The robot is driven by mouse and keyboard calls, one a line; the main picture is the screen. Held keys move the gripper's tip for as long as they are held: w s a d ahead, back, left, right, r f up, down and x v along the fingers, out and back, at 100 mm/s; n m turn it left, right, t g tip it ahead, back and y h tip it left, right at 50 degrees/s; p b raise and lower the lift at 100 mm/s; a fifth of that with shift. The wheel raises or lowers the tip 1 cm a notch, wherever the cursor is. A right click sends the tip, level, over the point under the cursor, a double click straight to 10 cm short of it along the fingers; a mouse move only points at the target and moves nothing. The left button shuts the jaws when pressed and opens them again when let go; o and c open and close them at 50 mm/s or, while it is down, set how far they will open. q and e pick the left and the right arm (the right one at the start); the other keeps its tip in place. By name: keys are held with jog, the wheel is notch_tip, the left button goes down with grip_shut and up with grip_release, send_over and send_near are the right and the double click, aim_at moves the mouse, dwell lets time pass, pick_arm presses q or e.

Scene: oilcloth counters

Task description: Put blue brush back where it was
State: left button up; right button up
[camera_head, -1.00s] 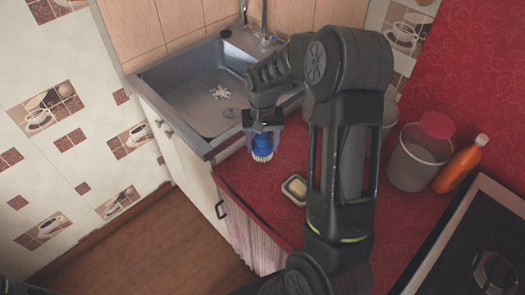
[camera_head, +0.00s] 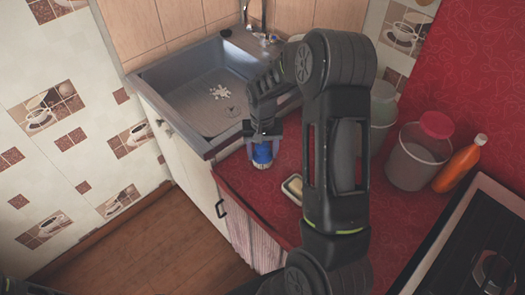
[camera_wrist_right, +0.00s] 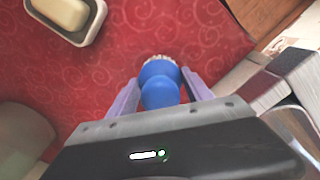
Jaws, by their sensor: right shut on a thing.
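The blue brush (camera_head: 262,153) with pale bristles is at the red counter's edge, just right of the sink's front corner. My right gripper (camera_head: 263,143) is shut on it from above. In the right wrist view the brush (camera_wrist_right: 160,84) sits between the two pale fingers (camera_wrist_right: 161,90), bristles pointing away from the gripper. I cannot tell whether the bristles touch the counter. My left gripper does not show.
A sink (camera_head: 190,85) with a white patch in its basin is at the back left. A soap dish (camera_head: 292,188) is right of the brush. A lidded container (camera_head: 412,160), an orange bottle (camera_head: 459,165) and a stove (camera_head: 480,240) stand further right. Bare red counter (camera_head: 245,185) lies in front.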

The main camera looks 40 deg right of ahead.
jog(key=o, duration=1.3)
jog(key=shift+r, duration=0.15)
notch_tip(320, 180, up, 12)
jog(key=shift+b, duration=0.45)
